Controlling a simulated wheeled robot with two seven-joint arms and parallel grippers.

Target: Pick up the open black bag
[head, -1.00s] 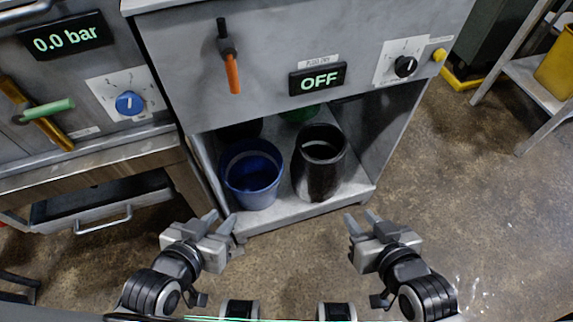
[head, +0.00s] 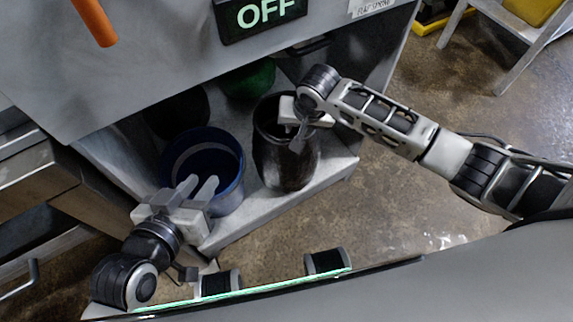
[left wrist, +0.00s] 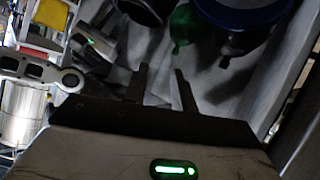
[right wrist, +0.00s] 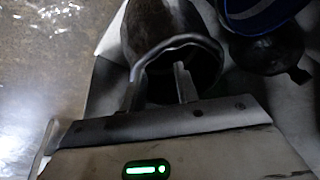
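The open black bag (head: 287,165) stands upright on the low shelf under the machine, with its mouth up. My right gripper (head: 303,138) is at its mouth, pointing down. In the right wrist view, the bag's rim (right wrist: 190,40) arches past the right gripper's fingers (right wrist: 160,82), which stand apart. One finger is over the dark opening and the other lies near the rim's left side. I cannot tell whether they touch the bag. My left gripper (head: 197,187) is open and empty in front of the blue bin; its parted fingers show in the left wrist view (left wrist: 162,82).
The blue bin (head: 228,185) stands left of the bag on the shelf (head: 325,170). A green object (head: 250,80) and a dark one (head: 178,113) are behind. The machine front with its OFF display (head: 262,14) overhangs the shelf.

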